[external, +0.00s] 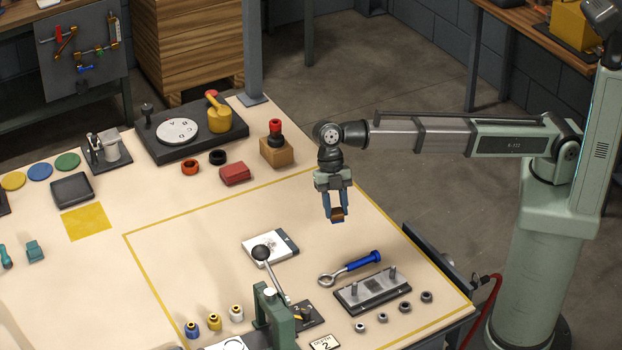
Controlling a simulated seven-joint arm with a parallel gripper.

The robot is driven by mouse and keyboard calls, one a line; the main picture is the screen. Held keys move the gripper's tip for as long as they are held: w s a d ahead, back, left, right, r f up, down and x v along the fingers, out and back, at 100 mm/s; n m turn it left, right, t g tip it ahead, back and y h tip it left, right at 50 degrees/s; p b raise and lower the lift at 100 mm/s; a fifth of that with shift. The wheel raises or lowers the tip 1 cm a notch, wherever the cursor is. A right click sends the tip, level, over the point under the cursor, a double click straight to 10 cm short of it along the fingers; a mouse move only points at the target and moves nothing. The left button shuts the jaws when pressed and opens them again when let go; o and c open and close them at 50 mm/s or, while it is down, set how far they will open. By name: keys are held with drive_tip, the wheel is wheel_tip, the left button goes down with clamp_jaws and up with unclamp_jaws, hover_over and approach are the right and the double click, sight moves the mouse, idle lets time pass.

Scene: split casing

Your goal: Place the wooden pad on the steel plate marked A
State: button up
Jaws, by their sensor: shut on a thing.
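My gripper (337,214) points down with its blue fingers shut on a small brown block, which looks like the wooden pad (337,212). It holds the pad in the air above the right half of the table; the fingers cover its sides. A steel plate (372,290) with two upright pins lies on a dark base at the front right, below and right of the gripper. I cannot read a letter A on it. I cannot tell which plate is marked A.
A lever with a black knob (261,253) rises beside the pale plate. A blue-handled eye bolt (352,267) lies behind the steel plate. Several small nuts (382,316) lie in front. A wooden block with a red-topped part (276,148) stands behind. The marked area's left side is clear.

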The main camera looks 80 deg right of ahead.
drive_tip(key=w+a, duration=0.2)
drive_tip(key=w, duration=0.6)
drive_tip(key=r+m, duration=0.1)
hover_over(271, 249)
drive_tip(key=d, duration=0.2)
drive_tip(key=shift+t, duration=0.4)
drive_tip(key=shift+w+a+f, duration=0.1)
drive_tip(key=shift+w+f, duration=0.1)
drive_tip(key=shift+f, duration=2.15)
drive_tip(key=shift+w+f, duration=0.2)
drive_tip(key=shift+f, duration=2.15)
drive_tip(key=shift+f, duration=0.15)
drive_tip(key=o, duration=1)
drive_tip(key=shift+y, duration=0.3)
drive_tip(key=v, duration=1.2)
drive_tip(key=shift+w, duration=0.1)
